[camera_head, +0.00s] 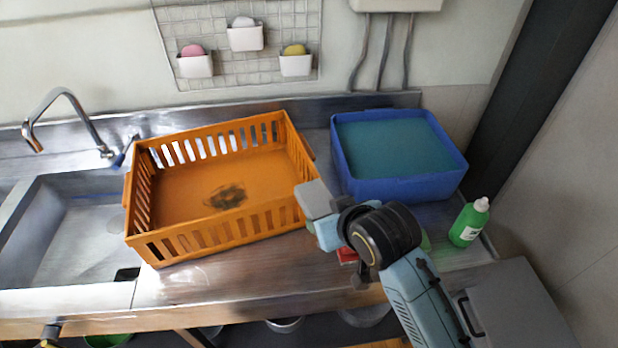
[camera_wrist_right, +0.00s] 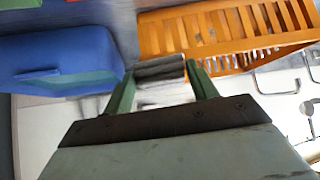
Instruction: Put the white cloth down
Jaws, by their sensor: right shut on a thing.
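My right gripper (camera_wrist_right: 160,85) is shut on the white cloth (camera_wrist_right: 158,68), which shows as a small greyish-white folded piece between its green fingers. In the head view the cloth (camera_head: 318,199) is held up at the front right corner of the orange crate, and my right arm hides part of the gripper. From this angle I cannot tell whether the cloth touches the crate's rim. My left gripper is not in view.
The orange slatted crate (camera_head: 175,246) has a dark patch on its floor. A blue tub (camera_head: 400,189) stands behind right, a green bottle (camera_head: 468,222) at right. A red item (camera_head: 346,255) and a green item lie partly behind my arm. The sink (camera_head: 60,225) is at left.

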